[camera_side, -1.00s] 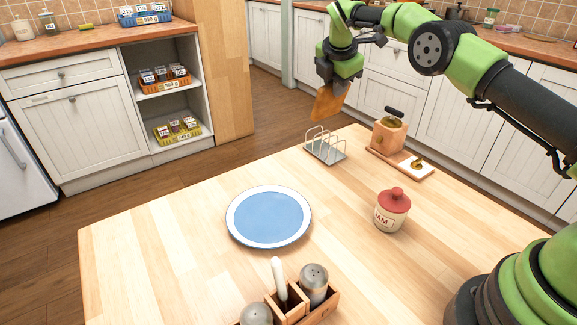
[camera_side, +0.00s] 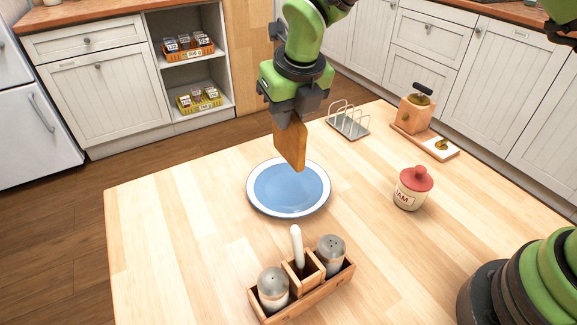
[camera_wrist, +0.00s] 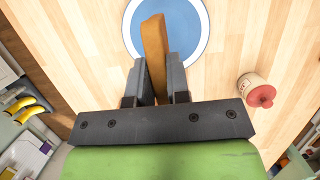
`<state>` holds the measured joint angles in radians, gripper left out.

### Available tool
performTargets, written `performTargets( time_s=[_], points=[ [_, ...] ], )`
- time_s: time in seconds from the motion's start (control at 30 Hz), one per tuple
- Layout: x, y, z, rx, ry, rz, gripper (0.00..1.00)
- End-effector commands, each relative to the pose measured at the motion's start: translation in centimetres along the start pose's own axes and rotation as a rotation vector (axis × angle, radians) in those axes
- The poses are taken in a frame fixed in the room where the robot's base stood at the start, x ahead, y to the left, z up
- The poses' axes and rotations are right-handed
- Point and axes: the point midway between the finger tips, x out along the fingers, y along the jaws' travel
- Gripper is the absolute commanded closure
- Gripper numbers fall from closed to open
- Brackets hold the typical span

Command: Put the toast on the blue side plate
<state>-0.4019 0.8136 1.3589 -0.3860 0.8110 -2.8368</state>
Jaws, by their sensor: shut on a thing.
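My gripper (camera_side: 291,118) is shut on the toast (camera_side: 289,148), a brown slice hanging upright on edge below the fingers. In the side view the toast overlaps the far part of the blue side plate (camera_side: 289,190), which has a white rim and is otherwise bare. In the wrist view the toast (camera_wrist: 154,50) stands between the two fingers (camera_wrist: 157,75), with the plate (camera_wrist: 188,22) beyond and below it. The toast appears above the plate, apart from it; the exact height is hard to tell.
A wire toast rack (camera_side: 348,122) stands empty at the back. A jam jar (camera_side: 411,188) with a red lid is at right, a board with a wooden block (camera_side: 417,112) behind it. A wooden caddy with shakers (camera_side: 302,284) stands in front of the plate. The table left is clear.

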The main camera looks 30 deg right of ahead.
Motion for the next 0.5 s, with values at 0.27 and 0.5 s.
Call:
performTargets(
  time_s=[0.27,0.5],
  points=[
    [4.0,-0.1,-1.2,0.003,0.003,-0.002,0.91],
    [7.2,-0.1,-2.2,0.004,0.004,-0.002,0.91]
  ],
)
